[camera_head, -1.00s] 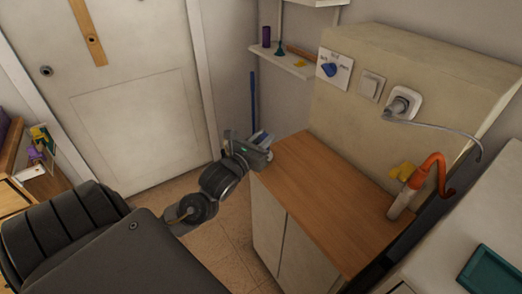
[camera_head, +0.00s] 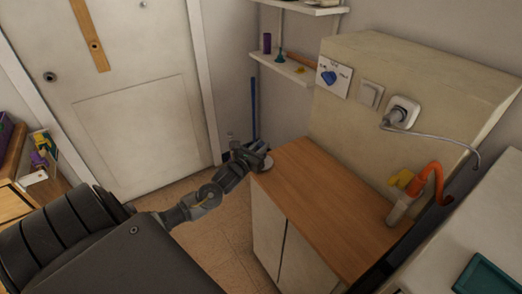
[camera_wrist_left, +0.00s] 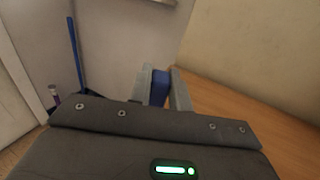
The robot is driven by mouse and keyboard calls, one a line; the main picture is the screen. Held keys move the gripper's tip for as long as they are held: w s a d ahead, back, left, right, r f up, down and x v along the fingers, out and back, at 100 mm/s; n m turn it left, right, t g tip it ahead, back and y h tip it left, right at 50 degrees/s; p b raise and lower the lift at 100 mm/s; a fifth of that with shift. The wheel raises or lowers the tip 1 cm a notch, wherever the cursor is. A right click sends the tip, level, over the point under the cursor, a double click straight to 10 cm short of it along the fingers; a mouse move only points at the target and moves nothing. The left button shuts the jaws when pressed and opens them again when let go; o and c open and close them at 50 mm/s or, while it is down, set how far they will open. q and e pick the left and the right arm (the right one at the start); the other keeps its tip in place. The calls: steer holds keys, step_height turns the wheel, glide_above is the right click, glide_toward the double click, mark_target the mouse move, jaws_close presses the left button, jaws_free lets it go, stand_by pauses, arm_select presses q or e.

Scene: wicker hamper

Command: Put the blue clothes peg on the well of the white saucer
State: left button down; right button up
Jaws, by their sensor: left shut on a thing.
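My left gripper (camera_head: 262,152) is at the far left corner of the wooden counter (camera_head: 320,205). In the left wrist view its fingers (camera_wrist_left: 160,88) are shut on the blue clothes peg (camera_wrist_left: 159,87), which stands between them with its top showing. A small pale round piece (camera_head: 267,164) shows just under the gripper at the counter corner. It looks like the white saucer, mostly hidden by the gripper. Its well cannot be seen, and I cannot tell whether the peg touches it. My right gripper is not in view.
The rest of the counter top is clear up to an orange-hosed object (camera_head: 430,185) at its right end. A beige wall box (camera_head: 400,110) with a plug and cable rises behind. A blue pole (camera_head: 253,108) stands in the corner, and a small shelf (camera_head: 285,66) hangs above.

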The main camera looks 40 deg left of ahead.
arm_select(q)
steer(key=shift+f, duration=0.85)
steer(key=shift+f, duration=0.15)
steer(key=c, duration=1.3)
jaws_free()
